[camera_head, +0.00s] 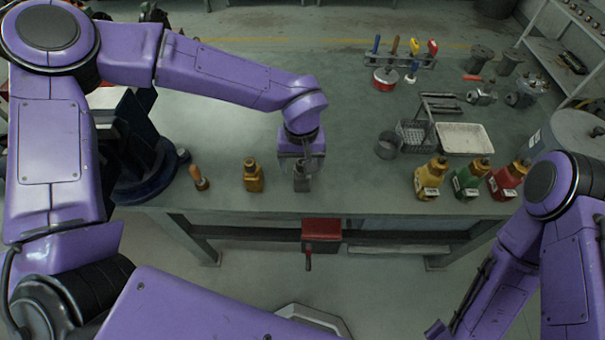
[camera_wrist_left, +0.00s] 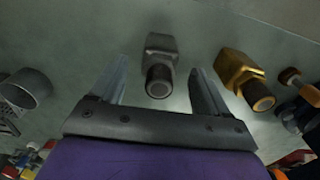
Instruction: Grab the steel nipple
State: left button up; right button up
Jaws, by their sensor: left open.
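The steel nipple (camera_wrist_left: 160,68) is a dark grey hex fitting with a threaded end, standing on the bench. In the left wrist view it sits between the open fingers of my left gripper (camera_wrist_left: 153,88), with a gap on both sides. In the head view the nipple (camera_head: 302,183) shows just below my left gripper (camera_head: 301,160), partly hidden by it. A brass nipple (camera_wrist_left: 243,76) of similar shape stands to the right in the wrist view; it also shows in the head view (camera_head: 253,178). My right arm is at the lower right of the head view, its gripper out of view.
A wooden-handled tool (camera_head: 199,180) stands left of the brass nipple. Yellow (camera_head: 430,178), green (camera_head: 468,180) and red (camera_head: 508,180) bottles stand at the right front. A grey cup (camera_head: 388,145), wire basket (camera_head: 415,135) and white tray (camera_head: 464,139) lie behind. The bench's front edge is close.

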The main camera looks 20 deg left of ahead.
aim_at(302, 173)
pick_arm(q)
notch_tip(302, 173, down, 4)
jog(key=shift+w+f, duration=0.1)
jog(key=shift+f, duration=0.1)
jog(key=shift+r, duration=0.1)
grip_shut()
